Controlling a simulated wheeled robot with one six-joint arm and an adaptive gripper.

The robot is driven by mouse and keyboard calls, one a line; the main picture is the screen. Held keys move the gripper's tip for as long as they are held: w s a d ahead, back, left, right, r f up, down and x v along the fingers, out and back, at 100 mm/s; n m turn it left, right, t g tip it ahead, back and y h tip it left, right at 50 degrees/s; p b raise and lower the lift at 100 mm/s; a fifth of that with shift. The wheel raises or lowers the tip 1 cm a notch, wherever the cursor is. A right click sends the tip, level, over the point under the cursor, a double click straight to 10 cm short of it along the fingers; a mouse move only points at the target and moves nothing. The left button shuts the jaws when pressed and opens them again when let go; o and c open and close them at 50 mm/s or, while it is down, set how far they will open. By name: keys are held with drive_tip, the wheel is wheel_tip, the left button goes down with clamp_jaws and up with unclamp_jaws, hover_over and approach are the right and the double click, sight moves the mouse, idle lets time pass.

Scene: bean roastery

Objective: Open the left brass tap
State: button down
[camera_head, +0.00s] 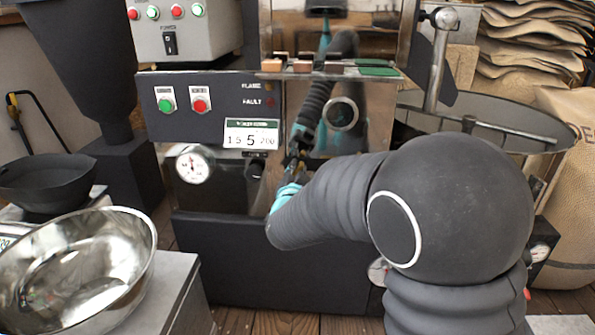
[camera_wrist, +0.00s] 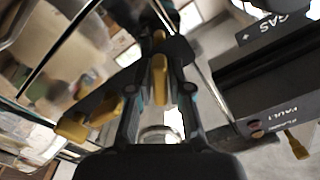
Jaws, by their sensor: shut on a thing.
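In the wrist view, a brass-yellow tap lever (camera_wrist: 160,76) lies between the fingers of my gripper (camera_wrist: 160,60), which is shut on it. I cannot tell from this whether it is the left tap. Two more yellow lever shapes (camera_wrist: 107,110) show to the left, by the polished steel; they may be reflections. Another yellow piece (camera_wrist: 297,146) shows at the lower right. In the head view, my gripper (camera_head: 294,164) is at the roaster's steel front, right of the dial gauge, and my arm hides much of that area. The tap's valve body is hidden.
The roaster panel (camera_head: 212,130) has green and red buttons above a round gauge (camera_head: 192,167). A black knob (camera_head: 255,168) sits close left of my gripper. A steel bowl (camera_head: 75,270) stands at lower left. A round cooling tray (camera_head: 510,137) is at right.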

drive_tip(key=n+p, duration=0.1)
drive_tip(key=n, duration=0.5)
idle(0.3)
drive_tip(key=shift+n, duration=0.4)
drive_tip(key=c, duration=1.2)
unclamp_jaws()
drive_tip(key=shift+o, duration=0.2)
drive_tip(key=shift+s, duration=0.1)
drive_tip(key=s, duration=1.2)
drive_tip(key=shift+a, duration=0.2)
drive_tip(key=shift+w, duration=0.1)
